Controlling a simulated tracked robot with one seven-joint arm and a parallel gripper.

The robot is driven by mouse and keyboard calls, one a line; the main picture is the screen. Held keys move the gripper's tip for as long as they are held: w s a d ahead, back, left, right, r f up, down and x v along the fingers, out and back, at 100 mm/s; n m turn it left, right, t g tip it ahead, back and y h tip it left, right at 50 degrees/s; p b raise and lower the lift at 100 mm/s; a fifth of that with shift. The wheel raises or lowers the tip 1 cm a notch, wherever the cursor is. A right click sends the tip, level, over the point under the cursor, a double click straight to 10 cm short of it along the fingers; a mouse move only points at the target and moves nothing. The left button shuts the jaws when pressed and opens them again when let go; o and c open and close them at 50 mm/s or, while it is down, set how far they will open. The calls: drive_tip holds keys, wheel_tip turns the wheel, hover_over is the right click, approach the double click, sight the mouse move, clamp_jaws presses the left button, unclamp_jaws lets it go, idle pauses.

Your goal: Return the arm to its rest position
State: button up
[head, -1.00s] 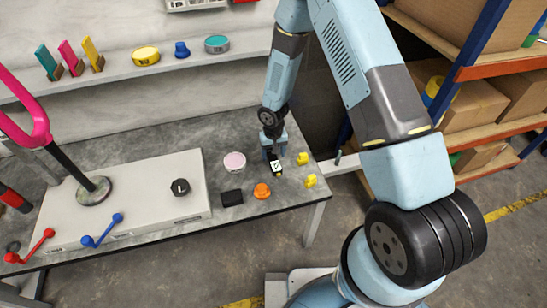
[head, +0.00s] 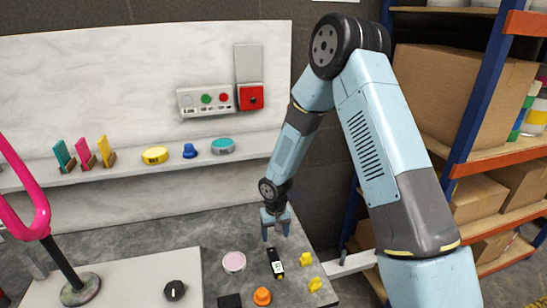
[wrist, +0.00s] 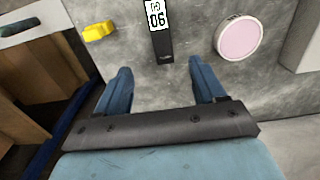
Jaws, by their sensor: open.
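My gripper (head: 276,231) is above the grey table (head: 219,219), near its back right part, with its fingers pointing down. In the wrist view my gripper (wrist: 160,88) has its two blue fingers wide apart with nothing between them. A black device with a white display (head: 277,264) lies on the table in front of the gripper. It also shows in the wrist view (wrist: 161,45), beyond the fingertips and apart from them.
A pink disc (head: 234,262), an orange knob (head: 262,296) and yellow pieces (head: 306,259) lie around the device. A shelf (head: 126,171) holds tags and caps behind. A control box (head: 207,100) hangs on the wall. A blue-and-orange rack (head: 462,165) with boxes stands right.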

drive_tip(key=s+d+r+m+t, duration=0.1)
drive_tip(key=d+r, duration=0.4)
drive_tip(key=r, duration=0.5)
drive_tip(key=s+d+r+t+h, duration=0.15)
drive_tip(key=d+r, duration=0.25)
drive_tip(key=r, duration=0.6)
drive_tip(key=s+d+r+m+y, duration=0.1)
drive_tip(key=d+r, duration=0.4)
drive_tip(key=r, duration=0.5)
drive_tip(key=s+d+r+t, duration=0.1)
drive_tip(key=s+d+r, duration=0.1)
drive_tip(key=s+r, duration=0.2)
drive_tip(key=s+d+r+t, duration=0.1)
drive_tip(key=s+d+r, duration=0.2)
drive_tip(key=s, duration=0.7)
drive_tip(key=s+d+r+m+t, duration=0.1)
drive_tip(key=s+d+r, duration=0.2)
drive_tip(key=s+r, duration=0.4)
drive_tip(key=shift+s+d+r, duration=0.15)
drive_tip(key=shift+s+d, duration=0.1)
drive_tip(key=shift+s, duration=0.3)
